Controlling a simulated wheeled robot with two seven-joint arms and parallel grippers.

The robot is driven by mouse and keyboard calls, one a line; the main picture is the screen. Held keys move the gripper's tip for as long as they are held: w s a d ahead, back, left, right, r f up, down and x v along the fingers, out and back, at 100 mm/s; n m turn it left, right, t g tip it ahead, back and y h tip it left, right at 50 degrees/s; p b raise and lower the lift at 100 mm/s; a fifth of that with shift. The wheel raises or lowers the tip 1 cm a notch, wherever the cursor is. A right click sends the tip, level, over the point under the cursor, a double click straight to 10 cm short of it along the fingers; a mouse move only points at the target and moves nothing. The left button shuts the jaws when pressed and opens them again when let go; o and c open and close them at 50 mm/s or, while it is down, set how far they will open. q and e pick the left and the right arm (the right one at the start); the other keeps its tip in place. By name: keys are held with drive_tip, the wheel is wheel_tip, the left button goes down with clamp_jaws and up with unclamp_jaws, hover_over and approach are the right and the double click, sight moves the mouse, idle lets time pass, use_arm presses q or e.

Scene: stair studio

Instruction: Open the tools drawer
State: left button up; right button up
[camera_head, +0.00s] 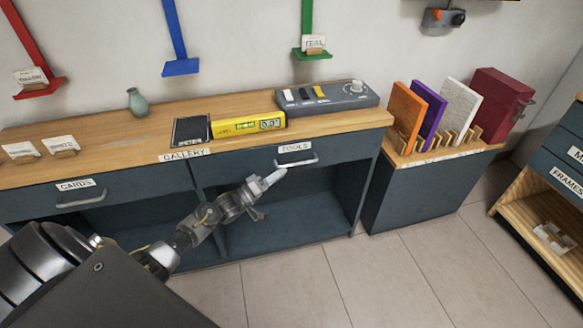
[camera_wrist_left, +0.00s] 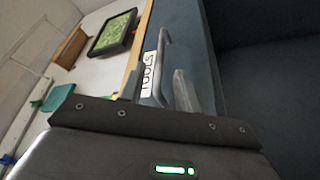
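The tools drawer (camera_head: 262,160) is in the right half of the bench front, under a white label reading TOOLS (camera_head: 294,147). It looks shut, flush with the bench front. Its metal bar handle (camera_head: 297,162) shows in the head view and, close up, in the wrist view (camera_wrist_left: 163,62). My left gripper (camera_head: 268,183) is in front of the drawer, a little below and left of the handle. In the wrist view its fingers look spread, one on each side of the handle's line, with nothing held. Contact with the handle cannot be told. My right gripper is not in view.
The cards drawer (camera_head: 105,192) is left on the same bench. A cabinet with colored panels (camera_head: 415,190) stands right. The floor in front is clear.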

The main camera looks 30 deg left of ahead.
sight(291, 165)
use_arm(q)
drive_tip(key=x, duration=0.5)
drive_tip(key=shift+w+d, duration=0.15)
drive_tip(key=shift+w, duration=0.15)
drive_tip(key=shift+c, duration=0.4)
clamp_jaws()
